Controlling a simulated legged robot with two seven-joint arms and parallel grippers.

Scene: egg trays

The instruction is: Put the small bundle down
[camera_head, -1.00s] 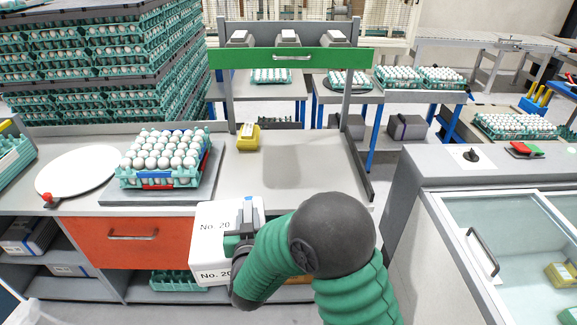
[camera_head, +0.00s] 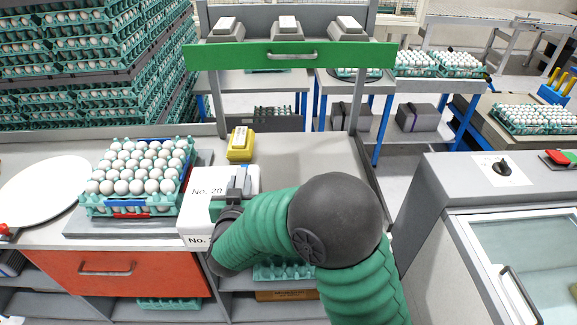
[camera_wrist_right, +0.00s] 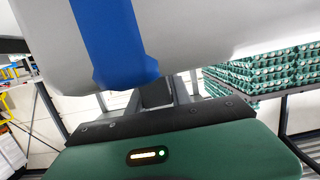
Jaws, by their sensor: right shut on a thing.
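The small bundle (camera_head: 200,214) is a white block marked "No. 20" with a blue band. My right gripper (camera_head: 236,191) is shut on it from its right side. In the head view the bundle overlaps the front edge of the grey worktop (camera_head: 290,170), right of the egg tray. Whether it touches the worktop cannot be told. In the right wrist view the bundle (camera_wrist_right: 200,30) fills the top, with its blue band (camera_wrist_right: 108,35) running down to the gripper (camera_wrist_right: 155,92). My left gripper is not in view.
A teal tray of white eggs (camera_head: 92,207) sits on a grey plate left of the bundle. A yellow device (camera_head: 240,148) stands just behind it. The worktop is bare right of the yellow device. A green drawer (camera_head: 220,57) hangs above the back; glass-topped cabinet at right.

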